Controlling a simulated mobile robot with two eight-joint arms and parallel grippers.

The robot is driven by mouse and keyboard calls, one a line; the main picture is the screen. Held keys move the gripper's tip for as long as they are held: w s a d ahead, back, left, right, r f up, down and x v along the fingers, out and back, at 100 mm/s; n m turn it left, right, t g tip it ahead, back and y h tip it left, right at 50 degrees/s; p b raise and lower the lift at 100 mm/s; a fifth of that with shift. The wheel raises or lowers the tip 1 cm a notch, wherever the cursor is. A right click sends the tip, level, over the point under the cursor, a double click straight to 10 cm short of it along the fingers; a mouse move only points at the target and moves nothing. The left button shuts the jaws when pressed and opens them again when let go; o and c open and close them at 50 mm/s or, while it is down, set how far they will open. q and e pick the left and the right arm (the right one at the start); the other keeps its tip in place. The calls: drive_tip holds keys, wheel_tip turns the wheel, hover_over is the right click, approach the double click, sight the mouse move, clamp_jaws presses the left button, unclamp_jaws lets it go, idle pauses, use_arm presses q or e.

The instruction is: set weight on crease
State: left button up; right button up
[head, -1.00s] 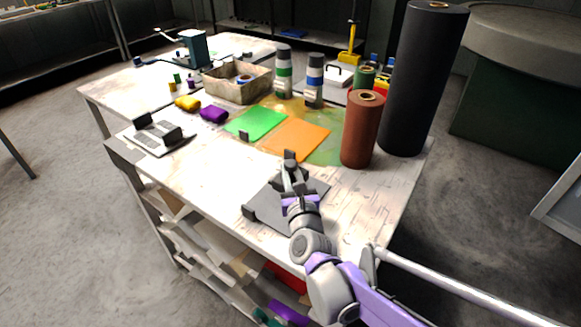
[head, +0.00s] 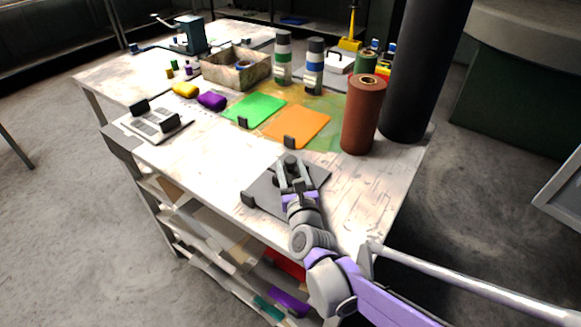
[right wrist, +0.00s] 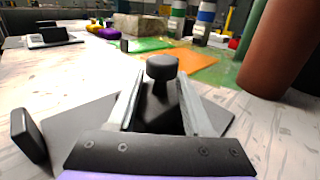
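A dark weight with a round knob (right wrist: 163,68) is between the fingers of my right gripper (head: 295,175) and fills the gap between them in the right wrist view. The right gripper looks shut on it. The weight is over the far part of a flat grey plate (head: 262,195). I cannot tell whether it touches the plate. A dark block stands at the plate's left edge (right wrist: 27,134). An orange sheet (head: 300,122) and a green sheet (head: 257,107) lie beyond, each with a small dark block at its near edge. No crease can be made out. My left gripper is out of view.
A brown roll (head: 364,115) and a tall black roll (head: 420,75) stand at the right. A plate with pale panels (head: 157,124) lies at the left. A box (head: 222,72), two bottles and yellow and purple lumps are farther back. The table's front right is clear.

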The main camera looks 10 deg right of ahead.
drive_tip(key=shift+r, duration=0.15)
drive_tip(key=shift+s, duration=0.35)
drive_tip(key=s+p, duration=0.1)
drive_tip(key=s, duration=1)
drive_tip(key=shift+s+p, duration=0.2)
drive_tip(key=shift+p, duration=0.2)
